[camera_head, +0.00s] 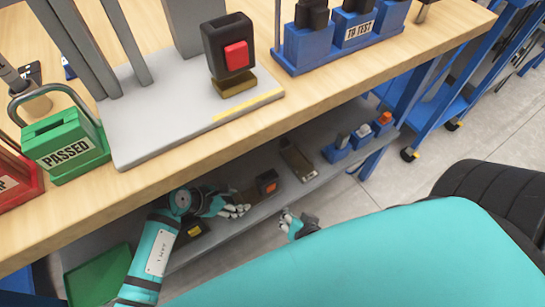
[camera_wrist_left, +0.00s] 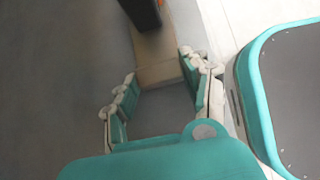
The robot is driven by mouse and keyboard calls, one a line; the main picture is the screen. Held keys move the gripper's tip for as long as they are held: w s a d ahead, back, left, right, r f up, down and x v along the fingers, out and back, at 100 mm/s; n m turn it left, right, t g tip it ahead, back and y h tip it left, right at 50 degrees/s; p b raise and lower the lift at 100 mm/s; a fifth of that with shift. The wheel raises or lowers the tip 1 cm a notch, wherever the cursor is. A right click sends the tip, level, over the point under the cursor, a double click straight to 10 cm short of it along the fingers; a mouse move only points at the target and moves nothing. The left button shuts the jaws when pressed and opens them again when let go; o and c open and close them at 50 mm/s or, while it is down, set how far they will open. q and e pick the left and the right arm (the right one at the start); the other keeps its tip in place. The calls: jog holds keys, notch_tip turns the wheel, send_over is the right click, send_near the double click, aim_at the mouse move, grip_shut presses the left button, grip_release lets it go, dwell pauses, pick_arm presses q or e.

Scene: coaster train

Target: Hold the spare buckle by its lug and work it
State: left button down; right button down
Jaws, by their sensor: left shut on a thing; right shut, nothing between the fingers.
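The spare buckle (camera_head: 267,183), black with an orange-red button, is on the lower shelf; its tan lug points toward my left gripper (camera_head: 238,208). In the left wrist view, the fingers of my left gripper (camera_wrist_left: 158,68) are on both sides of the tan lug (camera_wrist_left: 157,73), shut on it.
Above, a black buckle with a red button (camera_head: 236,55) stands on a grey plate (camera_head: 150,135) on the wooden bench. A green PASSED box (camera_head: 70,148) is at left.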

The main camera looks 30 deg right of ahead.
pick_arm(q)
jog(key=shift+a+f, duration=0.1)
jog(key=c, duration=0.5)
grip_release()
jog(key=shift+c, duration=0.2)
jog(key=v, duration=1.2)
jog(key=s+p, duration=0.5)
jog(key=s, duration=0.9)
jog(key=shift+d, duration=0.4)
